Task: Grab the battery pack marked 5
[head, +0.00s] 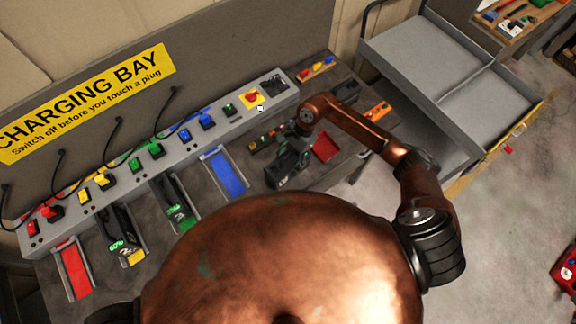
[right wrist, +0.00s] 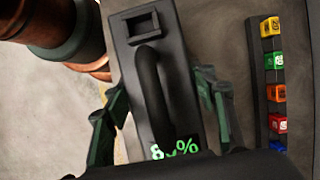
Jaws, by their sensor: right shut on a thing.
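My right gripper (head: 290,158) is shut on a black battery pack (head: 284,174) beside the charging bench's right part. In the right wrist view, the pack (right wrist: 138,75) lies between the two green-black fingers of the gripper (right wrist: 160,98). It has a dark loop handle and a green percentage display, partly hidden and starting with 8. I cannot see a number 5 on it. Two other dark packs sit in bays: one in the yellow-marked bay (head: 119,232), one in the green-marked bay (head: 177,205). My left gripper is not in view.
The red bay (head: 75,270) and blue bay (head: 226,173) are empty. A grey rail with coloured switches and plugs (head: 150,150) runs behind them. A red tray (head: 325,147) and grey cart (head: 420,60) are farther right.

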